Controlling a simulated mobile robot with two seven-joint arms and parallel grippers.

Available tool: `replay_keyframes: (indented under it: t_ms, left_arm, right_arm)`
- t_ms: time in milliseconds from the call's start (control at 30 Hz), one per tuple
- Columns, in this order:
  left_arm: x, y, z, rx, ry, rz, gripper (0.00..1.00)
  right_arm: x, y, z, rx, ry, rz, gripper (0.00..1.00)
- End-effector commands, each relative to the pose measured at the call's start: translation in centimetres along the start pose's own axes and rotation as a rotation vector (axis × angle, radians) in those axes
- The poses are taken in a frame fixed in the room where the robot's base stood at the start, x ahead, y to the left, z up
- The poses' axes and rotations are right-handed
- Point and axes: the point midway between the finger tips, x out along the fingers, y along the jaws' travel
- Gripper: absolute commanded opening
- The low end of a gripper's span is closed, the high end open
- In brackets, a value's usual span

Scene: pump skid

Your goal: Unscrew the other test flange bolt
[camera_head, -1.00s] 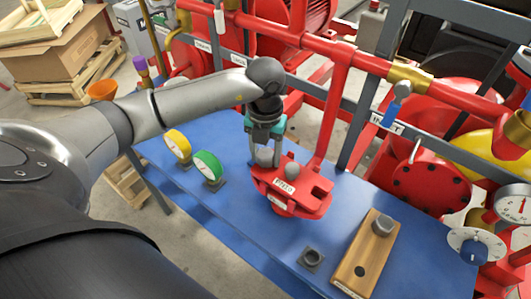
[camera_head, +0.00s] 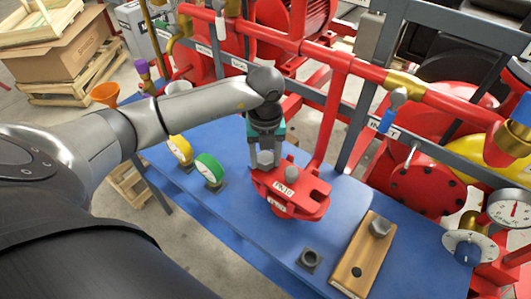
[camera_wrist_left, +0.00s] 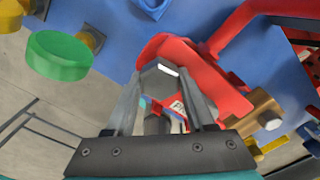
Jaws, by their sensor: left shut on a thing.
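The red test flange (camera_head: 315,203) with white labels sits on the blue bench. My left gripper (camera_head: 266,156) points down at its left side, shut on a grey hex bolt (camera_head: 266,160). In the left wrist view the bolt's head (camera_wrist_left: 161,78) shows between the two fingers of the gripper (camera_wrist_left: 163,92), with the red flange (camera_wrist_left: 215,88) behind. I cannot tell whether the bolt is still threaded in. My right gripper is not in view.
A wooden block (camera_head: 352,268) with a grey bolt (camera_head: 380,228) and an empty hole lies to the right. A small dark square fitting (camera_head: 310,259) is beside it. Yellow (camera_head: 180,149) and green (camera_head: 209,168) round knobs stand left of my gripper. Red pipes run behind.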

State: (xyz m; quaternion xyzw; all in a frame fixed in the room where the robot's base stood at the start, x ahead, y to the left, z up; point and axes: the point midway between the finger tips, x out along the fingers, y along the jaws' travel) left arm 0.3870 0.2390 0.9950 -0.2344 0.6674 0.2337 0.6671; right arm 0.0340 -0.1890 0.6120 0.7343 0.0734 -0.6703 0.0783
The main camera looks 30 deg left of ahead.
Motion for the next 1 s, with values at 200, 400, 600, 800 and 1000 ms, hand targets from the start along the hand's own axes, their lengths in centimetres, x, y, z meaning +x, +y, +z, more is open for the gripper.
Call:
replay_keyframes:
  t_ms: [200,400,600,800,1000]
  left_arm:
    - [-0.3,0.0,-0.1,-0.278,0.001,0.001,0.00]
    - [-0.3,0.0,0.0,-0.537,0.000,0.000,0.00]
    - [-0.3,0.0,0.0,-0.774,0.001,0.000,0.00]
    - [-0.1,0.0,0.0,-0.874,-0.001,-0.001,0.00]
    - [0.0,0.0,0.0,-0.874,-0.001,-0.001,0.57]
  right_arm:
    - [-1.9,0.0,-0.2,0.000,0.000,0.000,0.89]
    - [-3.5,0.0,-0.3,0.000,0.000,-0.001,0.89]
    - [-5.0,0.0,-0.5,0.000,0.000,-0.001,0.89]
    - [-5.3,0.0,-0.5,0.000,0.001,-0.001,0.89]
    - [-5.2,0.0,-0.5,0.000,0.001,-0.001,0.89]
